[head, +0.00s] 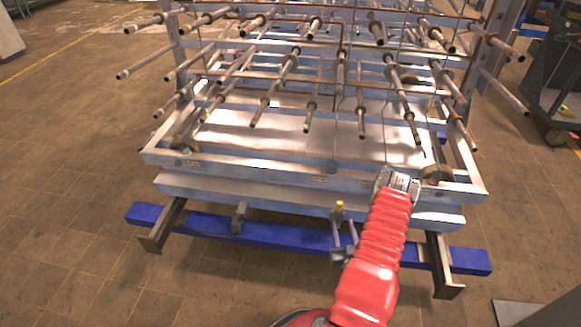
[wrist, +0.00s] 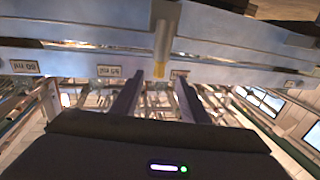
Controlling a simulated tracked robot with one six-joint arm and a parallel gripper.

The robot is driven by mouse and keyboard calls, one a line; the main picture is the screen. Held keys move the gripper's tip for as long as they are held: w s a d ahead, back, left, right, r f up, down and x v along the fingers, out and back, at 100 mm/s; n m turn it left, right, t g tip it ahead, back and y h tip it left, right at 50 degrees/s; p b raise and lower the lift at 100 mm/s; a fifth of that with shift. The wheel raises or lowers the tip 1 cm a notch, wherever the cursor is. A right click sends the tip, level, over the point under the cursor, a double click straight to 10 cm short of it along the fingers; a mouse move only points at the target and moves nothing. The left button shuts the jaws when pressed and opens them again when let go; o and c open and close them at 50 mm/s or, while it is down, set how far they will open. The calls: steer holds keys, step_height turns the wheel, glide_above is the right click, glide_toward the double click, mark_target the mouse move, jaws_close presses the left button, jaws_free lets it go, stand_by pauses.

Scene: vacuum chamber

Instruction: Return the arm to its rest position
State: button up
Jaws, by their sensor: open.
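My red arm reaches up from the bottom of the head view to the front right of the metal frame (head: 250,170). My gripper (head: 343,222) shows small, left of the arm and low in front of the frame. In the wrist view my gripper (wrist: 159,77) has two dark fingers spread apart, with nothing held between them. A thin post with a yellow tip (head: 339,205) stands close to the fingers; it also shows in the wrist view (wrist: 159,69), in line with the gap. I cannot tell whether they touch.
Several metal rods (head: 290,75) stick out of the rack above the frame. A blue beam (head: 285,232) crosses low behind my gripper. A cart (head: 558,95) stands at the far right. Tiled floor (head: 70,200) is clear on the left.

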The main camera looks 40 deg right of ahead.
steer(key=shift+f, duration=0.1)
steer(key=s+a+f+g+y, duration=0.2)
steer(key=s+f+g+y, duration=0.15)
steer(key=f, duration=0.35)
steer(key=s+a+f+g+y, duration=0.2)
steer(key=a+f+g+y, duration=0.1)
steer(key=f+g, duration=0.25)
steer(key=w+a+r+g+y, duration=0.15)
steer(key=a+r, duration=0.25)
steer(key=r, duration=0.6)
steer(key=a+r+n+g+y, duration=0.15)
steer(key=a+r, duration=0.35)
steer(key=r, duration=0.5)
steer(key=w+a+r+g+y, duration=0.15)
steer(key=a+r, duration=0.25)
steer(key=r, duration=0.6)
steer(key=s+a+r+n+t, duration=0.1)
steer(key=a+r+n+t, duration=0.1)
steer(key=a+r, duration=1)
steer(key=s+a+r+n+t, duration=0.2)
steer(key=a+r+n, duration=0.2)
steer(key=a+r, duration=0.9)
step_height(320, 180, up, 5)
steer(key=shift+a+r+t, duration=0.1)
steer(key=shift+a+t, duration=0.05)
steer(key=shift+t, duration=0.2)
